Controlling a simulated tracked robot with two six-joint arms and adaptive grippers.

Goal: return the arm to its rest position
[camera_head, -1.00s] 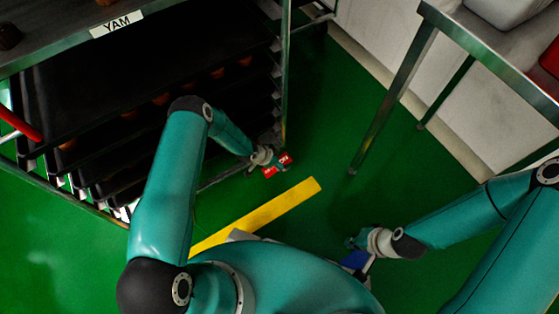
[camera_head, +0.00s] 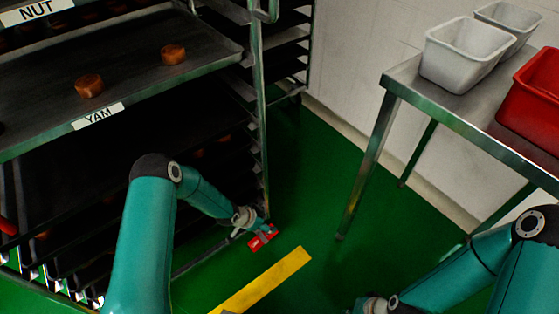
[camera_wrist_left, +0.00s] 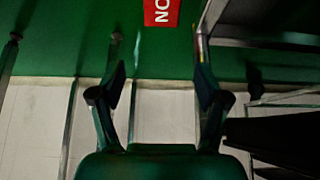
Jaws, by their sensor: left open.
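My left arm (camera_head: 145,240) comes down from the left beside the rack, its elbow bent. My left gripper (camera_head: 264,233) is low beside the rack's front post, above the green floor. In the left wrist view my left gripper (camera_wrist_left: 160,78) has its two fingers spread, with nothing between them. A red patch with white letters (camera_wrist_left: 161,12) lies beyond the fingers there; it also shows by the gripper in the head view (camera_head: 257,243). My right arm (camera_head: 470,265) enters at the lower right. Its wrist (camera_head: 376,305) is at the bottom edge, and its jaws are cut off.
A tray rack (camera_head: 258,120) stands at the left; its YAM tray (camera_head: 130,85) holds brown pieces. A metal table (camera_head: 465,120) at the right carries white tubs (camera_head: 465,60) and a red tub (camera_head: 535,100). A yellow floor strip (camera_head: 265,280) lies between; green floor is clear there.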

